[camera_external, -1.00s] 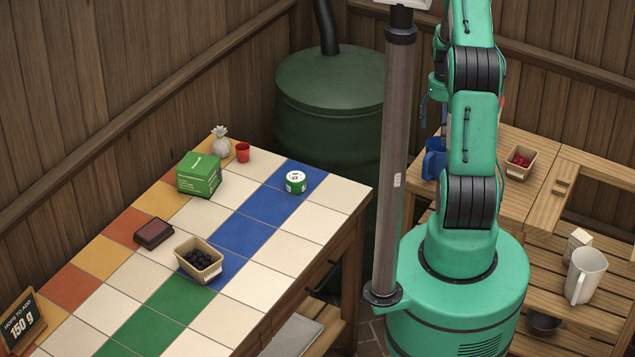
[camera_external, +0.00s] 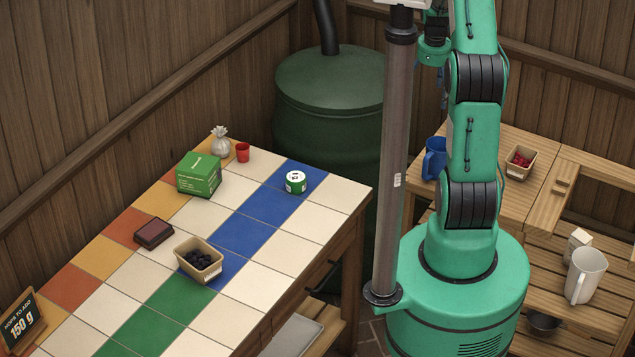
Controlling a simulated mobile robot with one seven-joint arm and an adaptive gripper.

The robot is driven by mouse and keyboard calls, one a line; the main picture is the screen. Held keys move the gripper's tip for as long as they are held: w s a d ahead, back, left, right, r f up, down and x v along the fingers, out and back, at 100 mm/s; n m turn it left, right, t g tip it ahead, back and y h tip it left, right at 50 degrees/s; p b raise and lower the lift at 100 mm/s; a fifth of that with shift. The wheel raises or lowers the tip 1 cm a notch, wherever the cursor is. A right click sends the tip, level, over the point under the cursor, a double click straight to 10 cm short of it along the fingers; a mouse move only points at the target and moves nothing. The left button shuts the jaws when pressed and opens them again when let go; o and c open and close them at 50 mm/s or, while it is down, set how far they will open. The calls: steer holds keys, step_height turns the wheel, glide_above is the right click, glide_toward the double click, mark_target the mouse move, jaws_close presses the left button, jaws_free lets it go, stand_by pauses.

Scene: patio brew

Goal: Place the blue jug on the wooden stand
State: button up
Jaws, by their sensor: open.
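The blue jug (camera_external: 435,160) stands upright on the far left part of the wooden surface (camera_external: 518,198) at the right. My arm covers its right side. My gripper (camera_external: 442,94) is above the jug and mostly hidden behind my arm and the pole; the little that shows is open and apart from the jug. I cannot tell which wooden piece is the stand.
A tub of red berries (camera_external: 520,162) is right of my arm. A white jug (camera_external: 586,276) stands on the lower slats. The tiled table (camera_external: 305,215) holds a green box (camera_external: 199,174), a tin (camera_external: 296,182) and a dark berry tub (camera_external: 199,259).

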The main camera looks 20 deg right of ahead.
steer(key=s+a+r+n+t, duration=0.1)
steer(key=s+a+r+n, duration=0.5)
steer(key=r, duration=0.5)
steer(key=s+a+r+n+t, duration=0.1)
steer(key=s+a+r+n, duration=0.4)
steer(key=s+r+n, duration=0.4)
steer(key=s+a+r+n+t, duration=0.1)
steer(key=s+a+r+n, duration=0.1)
steer(key=s+n, duration=0.2)
steer(key=s+a+r+n+t, duration=0.1)
steer(key=s+a+r+n, duration=0.1)
steer(key=s, duration=0.7)
steer(key=s+a+r+n, duration=0.3)
steer(key=s+r+n, duration=0.1)
steer(key=s+n, duration=0.2)
steer(key=shift+s+t, duration=0.3)
steer(key=shift+t, duration=0.1)
steer(key=shift+f, duration=0.1)
steer(key=shift+f+b, duration=0.35)
steer(key=shift+b, duration=0.05)
